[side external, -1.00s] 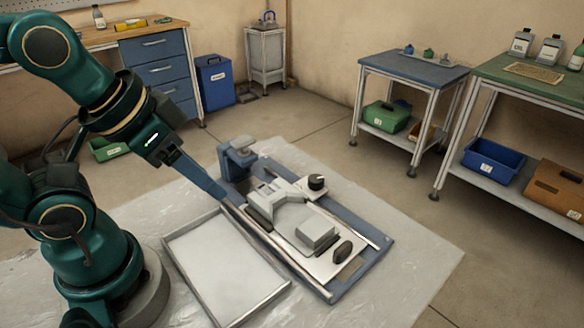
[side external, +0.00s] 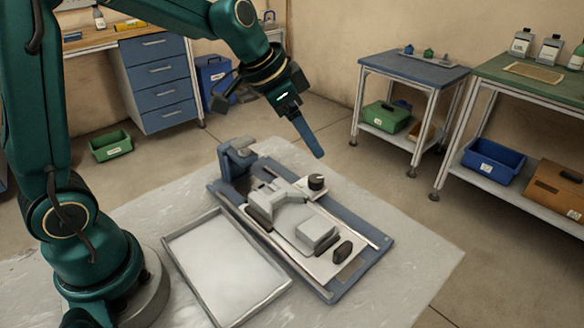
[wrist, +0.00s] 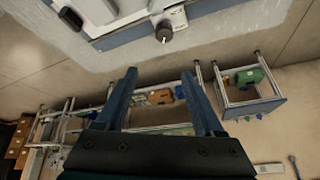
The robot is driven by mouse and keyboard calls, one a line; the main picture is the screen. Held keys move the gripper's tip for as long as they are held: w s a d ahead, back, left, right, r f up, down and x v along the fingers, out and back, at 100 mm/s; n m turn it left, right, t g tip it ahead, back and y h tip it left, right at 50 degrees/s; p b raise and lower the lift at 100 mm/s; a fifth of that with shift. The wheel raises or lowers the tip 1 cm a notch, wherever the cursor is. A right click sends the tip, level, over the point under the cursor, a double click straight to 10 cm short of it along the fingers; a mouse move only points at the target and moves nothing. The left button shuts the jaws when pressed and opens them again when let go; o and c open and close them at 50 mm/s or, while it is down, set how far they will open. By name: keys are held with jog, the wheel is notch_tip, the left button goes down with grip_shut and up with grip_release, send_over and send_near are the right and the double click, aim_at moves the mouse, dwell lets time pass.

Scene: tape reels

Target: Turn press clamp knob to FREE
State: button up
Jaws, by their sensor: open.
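The press fixture (side external: 222,188) is a blue base on the light mat, with a pale carriage and grey blocks on it. A round black knob (side external: 316,182) with a light mark stands on a small white plate at its far right side. The knob also shows at the top of the wrist view (wrist: 164,34). A dark oval knob (side external: 343,251) sits at the near end of the fixture. I cannot read any label by the knobs. My gripper (wrist: 160,74) is open and empty, its two blue fingers apart. In the side view it hangs above and beyond the round knob, not touching it.
An empty shallow tray (side external: 225,262) lies left of the fixture. A blue upright clamp post (side external: 236,160) rises at the fixture's far left end. A blue-topped table (side external: 412,68) and a green bench (side external: 530,85) stand off the mat, at the back right.

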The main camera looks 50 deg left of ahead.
jog(key=g, duration=0.2)
send_over(316, 178)
jog(key=s, duration=0.2)
jog(key=shift+n, duration=0.3)
jog(key=f, duration=0.5)
jog(key=shift+s+a+f, duration=0.15)
jog(key=shift+a+f, duration=0.25)
jog(key=shift+t, duration=0.3)
jog(key=shift+x, duration=2.45)
grip_shut()
